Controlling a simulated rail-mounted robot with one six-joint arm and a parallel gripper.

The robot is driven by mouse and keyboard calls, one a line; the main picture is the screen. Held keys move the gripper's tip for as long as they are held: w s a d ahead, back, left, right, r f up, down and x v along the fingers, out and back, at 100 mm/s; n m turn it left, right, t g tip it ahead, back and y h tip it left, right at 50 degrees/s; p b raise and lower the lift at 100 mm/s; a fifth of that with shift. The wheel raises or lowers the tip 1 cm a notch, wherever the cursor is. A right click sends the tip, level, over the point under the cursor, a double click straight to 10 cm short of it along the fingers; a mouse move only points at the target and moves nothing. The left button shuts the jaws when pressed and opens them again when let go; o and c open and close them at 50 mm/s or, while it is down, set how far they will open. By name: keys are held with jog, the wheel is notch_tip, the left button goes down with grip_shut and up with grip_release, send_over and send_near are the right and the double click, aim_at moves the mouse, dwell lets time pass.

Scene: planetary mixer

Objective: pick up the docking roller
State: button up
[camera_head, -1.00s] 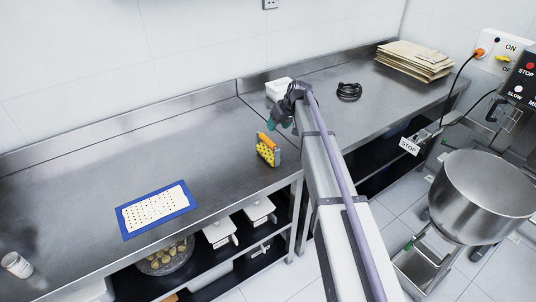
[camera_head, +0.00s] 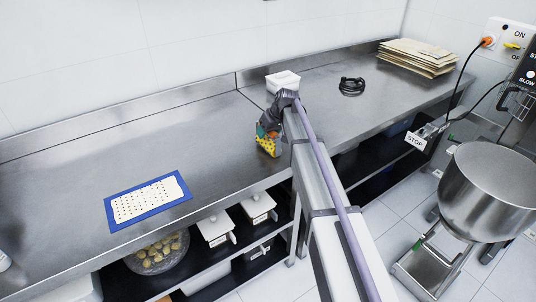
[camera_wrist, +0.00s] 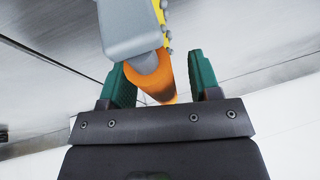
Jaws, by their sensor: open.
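The docking roller (camera_head: 269,148), with a yellow studded roller and an orange handle, rests on the steel counter (camera_head: 80,175) close to its front edge. In the wrist view its orange handle (camera_wrist: 157,84) lies between my gripper's two green fingers (camera_wrist: 162,80), with a gap visible on the right; contact on the left is unclear. My gripper (camera_head: 265,131) is open around the handle. A grey bracket (camera_wrist: 128,30) and part of the yellow roller (camera_wrist: 160,12) show beyond it. My arm and wrist hide part of the roller's right side in the head view.
A white container (camera_head: 283,80) stands behind my wrist. A black coiled cable (camera_head: 352,86) and a stack of brown packets (camera_head: 415,57) lie to the right. A blue-edged mat (camera_head: 112,219) with a dotted white sheet lies left. The mixer bowl (camera_head: 490,180) stands at right.

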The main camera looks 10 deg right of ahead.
jog(key=shift+s+r, duration=0.1)
jog(key=shift+r, duration=0.1)
jog(key=shift+c, duration=0.2)
grip_shut()
